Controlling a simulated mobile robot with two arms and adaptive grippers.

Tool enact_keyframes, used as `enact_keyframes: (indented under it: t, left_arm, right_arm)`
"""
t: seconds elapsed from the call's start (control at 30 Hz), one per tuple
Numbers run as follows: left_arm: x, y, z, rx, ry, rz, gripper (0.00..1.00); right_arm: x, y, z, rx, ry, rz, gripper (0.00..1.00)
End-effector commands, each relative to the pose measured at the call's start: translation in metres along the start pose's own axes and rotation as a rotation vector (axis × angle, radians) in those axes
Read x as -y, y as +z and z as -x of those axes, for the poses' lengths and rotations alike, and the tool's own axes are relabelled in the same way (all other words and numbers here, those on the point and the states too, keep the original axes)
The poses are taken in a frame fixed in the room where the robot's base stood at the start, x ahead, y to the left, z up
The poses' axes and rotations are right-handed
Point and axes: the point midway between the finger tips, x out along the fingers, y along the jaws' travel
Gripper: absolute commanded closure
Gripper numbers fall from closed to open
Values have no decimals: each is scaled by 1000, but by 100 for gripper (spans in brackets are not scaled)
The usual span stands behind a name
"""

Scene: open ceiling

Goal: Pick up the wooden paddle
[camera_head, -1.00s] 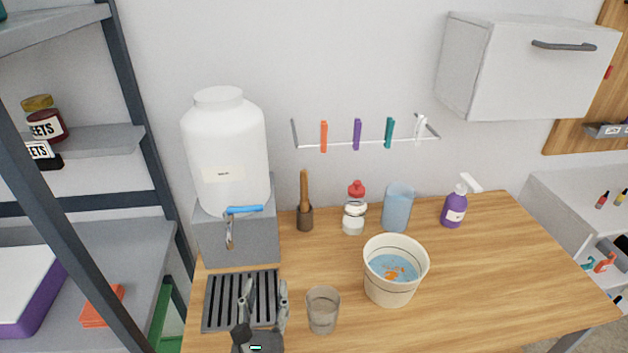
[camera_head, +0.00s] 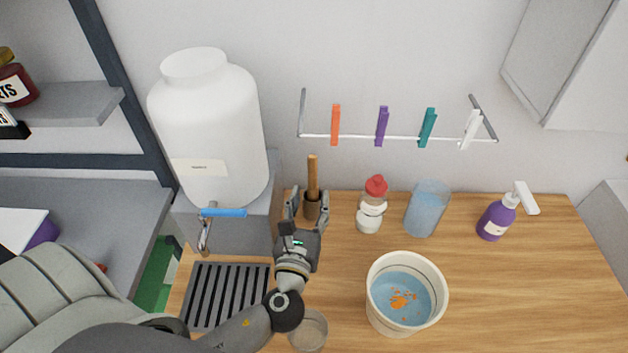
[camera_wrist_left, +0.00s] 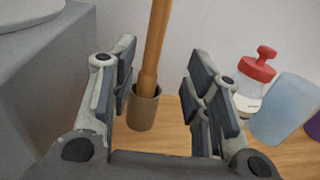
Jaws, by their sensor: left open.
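The wooden paddle (camera_head: 312,178) stands upright in a small brown cup (camera_head: 312,208) at the back of the wooden table, near the wall. My left gripper (camera_head: 311,203) is open in front of it, its fingers to either side of the cup in the head view. In the left wrist view the paddle's shaft (camera_wrist_left: 154,50) rises between the open fingers (camera_wrist_left: 160,85), nearer the left finger, with its foot in the cup (camera_wrist_left: 142,108). I see no finger touching the paddle. My right gripper is not in view.
A white water tank (camera_head: 208,130) on a grey stand is close on the left. A red-capped bottle (camera_head: 371,208) and a blue tumbler (camera_head: 427,210) stand to the right. A bucket of water (camera_head: 405,295) and a clear glass (camera_head: 309,330) are nearer. A clip rail (camera_head: 400,138) hangs above.

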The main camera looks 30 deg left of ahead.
Motion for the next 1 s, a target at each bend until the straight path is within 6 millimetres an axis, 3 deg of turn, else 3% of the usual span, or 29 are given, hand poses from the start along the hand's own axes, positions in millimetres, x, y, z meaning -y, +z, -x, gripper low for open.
enact_keyframes:
  t: [0.27,0.5,0.83,1.0]
  left_arm:
    - [-4,4,-25,2,2,-2,56]
    - [-8,4,-59,1,1,-1,56]
    - [-8,1,-65,-2,1,1,56]
    - [-8,1,-65,-2,1,1,78]
  right_arm:
    - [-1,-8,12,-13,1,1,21]
    - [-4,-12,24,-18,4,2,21]
    - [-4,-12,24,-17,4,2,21]
    - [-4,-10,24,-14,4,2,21]
